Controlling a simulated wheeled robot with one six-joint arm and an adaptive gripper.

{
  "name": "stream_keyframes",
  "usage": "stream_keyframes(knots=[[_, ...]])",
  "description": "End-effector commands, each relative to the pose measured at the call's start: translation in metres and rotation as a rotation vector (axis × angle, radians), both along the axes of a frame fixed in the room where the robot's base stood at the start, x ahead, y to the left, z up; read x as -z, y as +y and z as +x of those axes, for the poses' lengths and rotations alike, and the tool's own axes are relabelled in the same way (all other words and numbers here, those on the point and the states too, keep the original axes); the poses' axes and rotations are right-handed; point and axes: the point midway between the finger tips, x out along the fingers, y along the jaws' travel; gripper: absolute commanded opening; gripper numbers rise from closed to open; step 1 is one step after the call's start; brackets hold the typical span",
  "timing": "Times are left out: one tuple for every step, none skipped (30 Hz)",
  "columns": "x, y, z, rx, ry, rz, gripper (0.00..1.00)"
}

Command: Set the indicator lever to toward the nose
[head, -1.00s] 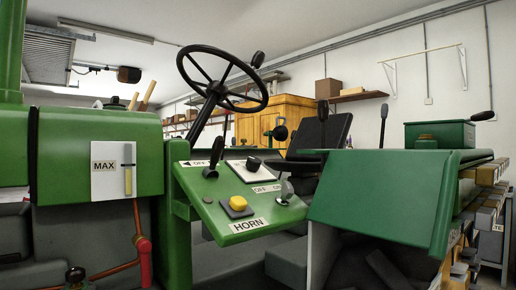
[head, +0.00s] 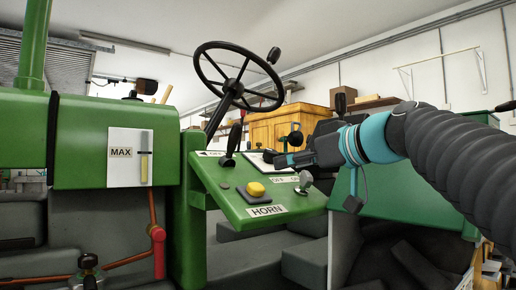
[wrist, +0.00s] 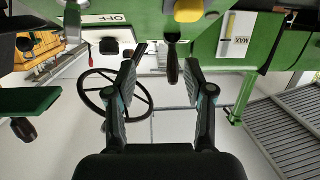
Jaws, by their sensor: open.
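The black-handled lever (head: 231,143) that appears to be the indicator lever stands up from the left part of the green sloping panel (head: 236,192), beside a small white label with an arrow. It leans slightly right in the head view. My gripper (head: 283,160) comes in from the right over the panel, its fingers toward the lever with a gap left. In the wrist view, the lever (wrist: 172,64) hangs downward between the two spread fingertips (wrist: 160,68), closer to the right one. My gripper is open and empty.
The yellow horn button (head: 255,189) and a metal toggle (head: 303,182) sit lower on the panel. A black knob (head: 269,156) is close to my fingers. The steering wheel (head: 239,77) rises behind. A green tank with a MAX gauge (head: 144,157) stands left.

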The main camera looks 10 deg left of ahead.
Motion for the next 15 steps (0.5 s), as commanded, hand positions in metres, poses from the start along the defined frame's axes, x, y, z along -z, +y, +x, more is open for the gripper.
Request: stream_keyframes(knots=[[-0.013, 0.008, 0.004, -0.035, -0.053, 0.020, 0.53], [-0.021, 0.012, 0.006, -0.052, -0.083, 0.030, 0.53], [-0.032, 0.017, 0.006, -0.074, -0.119, 0.041, 0.53], [-0.038, 0.020, 0.006, -0.088, -0.142, 0.048, 0.53], [-0.044, 0.022, 0.006, -0.099, -0.162, 0.055, 0.53], [-0.049, 0.025, 0.006, -0.112, -0.184, 0.062, 0.53], [-0.053, 0.026, 0.006, -0.119, -0.197, 0.067, 0.53], [-0.056, 0.027, 0.006, -0.125, -0.207, 0.070, 0.53], [-0.059, 0.029, 0.006, -0.131, -0.219, 0.073, 0.53], [-0.061, 0.030, 0.006, -0.133, -0.224, 0.076, 0.53], [-0.062, 0.032, 0.007, -0.136, -0.226, 0.076, 0.53], [-0.063, 0.035, 0.009, -0.136, -0.227, 0.078, 0.53], [-0.063, 0.037, 0.010, -0.137, -0.227, 0.078, 0.53], [-0.063, 0.040, 0.011, -0.138, -0.227, 0.077, 0.53], [-0.063, 0.045, 0.014, -0.138, -0.226, 0.076, 0.53]])
